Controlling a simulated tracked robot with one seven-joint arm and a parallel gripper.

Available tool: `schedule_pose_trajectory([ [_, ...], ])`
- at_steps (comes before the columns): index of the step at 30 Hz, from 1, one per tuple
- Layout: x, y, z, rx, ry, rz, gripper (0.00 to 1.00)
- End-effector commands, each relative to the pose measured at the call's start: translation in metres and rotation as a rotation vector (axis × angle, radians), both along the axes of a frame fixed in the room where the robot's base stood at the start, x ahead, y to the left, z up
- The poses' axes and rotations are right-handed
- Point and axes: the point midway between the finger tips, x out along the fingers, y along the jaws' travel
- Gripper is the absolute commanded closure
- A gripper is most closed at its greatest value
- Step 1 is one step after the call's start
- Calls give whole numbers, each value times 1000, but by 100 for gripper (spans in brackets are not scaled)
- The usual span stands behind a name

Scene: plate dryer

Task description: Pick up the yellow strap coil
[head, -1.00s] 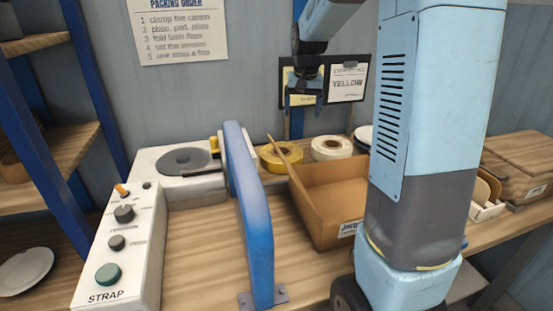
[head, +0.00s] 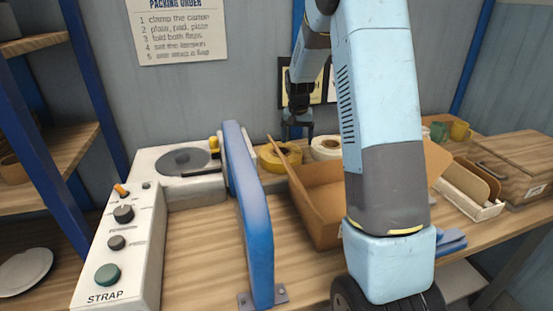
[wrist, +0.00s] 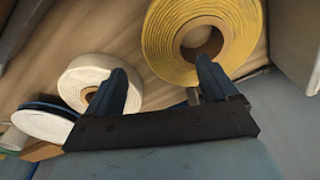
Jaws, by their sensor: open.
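The yellow strap coil (head: 275,162) lies flat on the bench behind the cardboard carton, partly hidden by the carton's raised flap in the head view. In the wrist view the yellow coil (wrist: 162,35) is at the upper right, with its round core hole visible. My gripper (head: 298,135) is open and empty, pointing down just right of the yellow coil and above the bench. In the wrist view my gripper (wrist: 162,68) has its right finger overlapping the coil's lower edge and its left finger in front of the white coil (wrist: 80,80). Whether either finger touches a coil is unclear.
The white coil (head: 326,149) sits right of the yellow one. The open carton (head: 310,205) stands in front, its flap rising near the coil. A blue arch (head: 250,210) and the strapping machine (head: 140,215) are left. A sign board hangs behind my gripper.

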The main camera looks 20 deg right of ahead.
Motion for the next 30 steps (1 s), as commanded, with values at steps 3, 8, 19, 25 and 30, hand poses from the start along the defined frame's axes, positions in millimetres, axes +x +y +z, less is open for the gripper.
schedule_pose_trajectory([
  [3, 1, 0, -7, 0, 0, 0, 14],
  [8, 2, 0, -13, 0, 0, 1, 14],
  [19, 7, 2, -57, 0, 1, 1, 14],
  [25, 7, 2, -60, 0, -1, 1, 14],
  [30, 7, 2, -60, 0, -1, 1, 24],
])
